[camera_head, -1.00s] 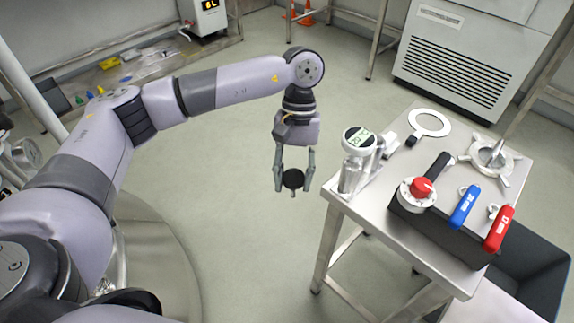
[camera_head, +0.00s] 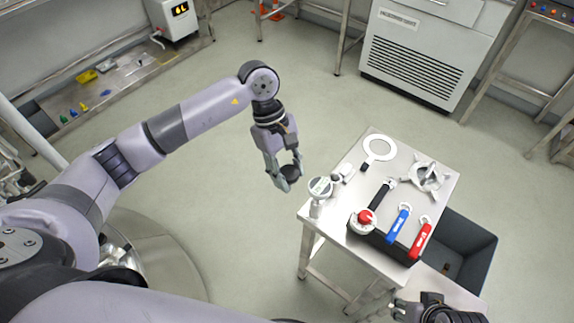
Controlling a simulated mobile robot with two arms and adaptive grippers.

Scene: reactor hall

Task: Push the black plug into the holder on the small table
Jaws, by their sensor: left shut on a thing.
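The black plug (camera_head: 289,171) is a small dark round piece between the fingers of my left gripper (camera_head: 286,178). The gripper is shut on it and holds it in the air just left of the small table (camera_head: 330,222). I cannot tell which fitting there is the plug's holder. My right gripper (camera_head: 408,312) is partly in view at the bottom edge, and its fingers are unclear.
A dark bin (camera_head: 474,242) stands right of the table.

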